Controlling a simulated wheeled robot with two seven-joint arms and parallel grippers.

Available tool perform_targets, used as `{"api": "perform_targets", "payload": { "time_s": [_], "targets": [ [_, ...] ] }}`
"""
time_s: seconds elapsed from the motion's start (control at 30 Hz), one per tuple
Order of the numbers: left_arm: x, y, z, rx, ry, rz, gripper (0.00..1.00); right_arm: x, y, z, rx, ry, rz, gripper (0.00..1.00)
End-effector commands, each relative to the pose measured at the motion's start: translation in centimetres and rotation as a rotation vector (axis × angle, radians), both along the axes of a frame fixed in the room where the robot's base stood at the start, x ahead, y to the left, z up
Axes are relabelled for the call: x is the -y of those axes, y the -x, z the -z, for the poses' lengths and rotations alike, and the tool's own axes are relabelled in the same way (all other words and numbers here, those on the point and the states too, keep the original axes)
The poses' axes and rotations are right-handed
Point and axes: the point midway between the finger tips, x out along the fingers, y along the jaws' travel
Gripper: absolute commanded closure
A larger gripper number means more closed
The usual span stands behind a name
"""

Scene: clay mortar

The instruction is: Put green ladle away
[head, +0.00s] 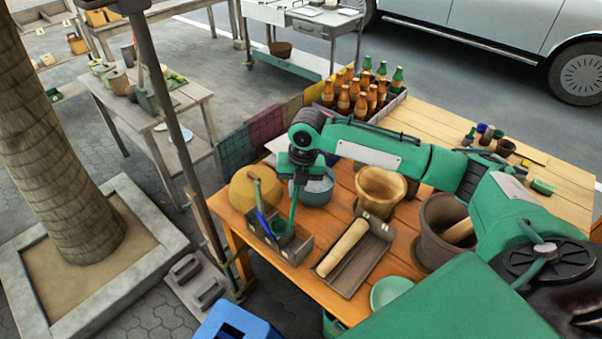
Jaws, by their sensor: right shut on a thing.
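The green ladle (293,207) hangs nearly upright, with its cup low over a grey utensil holder (298,253) at the front left of the wooden table. My right gripper (299,175) is shut on the upper end of the ladle's handle. The cup overlaps the holder's opening; I cannot tell whether it touches the bottom. A blue-handled utensil (264,223) and one with a greenish-brown handle (256,190) lean in the left part of the holder. My left gripper is not in view.
A grey tray with a wooden rolling pin (343,247) lies right of the holder. A tan bowl (381,188), a blue-grey pot (316,189) and a brown mortar (440,228) stand behind and right. A crate of bottles (390,108) is at the back. A pale green bowl (388,291) sits near the front edge.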

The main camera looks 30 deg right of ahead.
Motion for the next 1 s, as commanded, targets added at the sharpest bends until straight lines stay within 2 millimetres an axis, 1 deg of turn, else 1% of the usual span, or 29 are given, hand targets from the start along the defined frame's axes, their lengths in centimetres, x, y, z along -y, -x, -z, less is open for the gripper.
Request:
{"api": "perform_targets", "payload": {
  "time_s": [0.4,0.6,0.77,1.0],
  "targets": [
    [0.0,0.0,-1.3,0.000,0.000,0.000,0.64,2.0,-2.0,-0.7,-0.001,0.000,-0.524,1.00],
    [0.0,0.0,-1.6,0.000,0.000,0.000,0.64,2.7,-2.6,-0.8,-0.001,-0.001,-0.720,1.00],
    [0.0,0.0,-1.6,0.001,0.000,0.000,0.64,3.0,-2.8,-0.7,0.000,0.000,-0.789,1.00],
    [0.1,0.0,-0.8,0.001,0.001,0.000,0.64,3.0,-2.8,0.2,0.000,0.001,-0.799,1.00]
  ]
}}
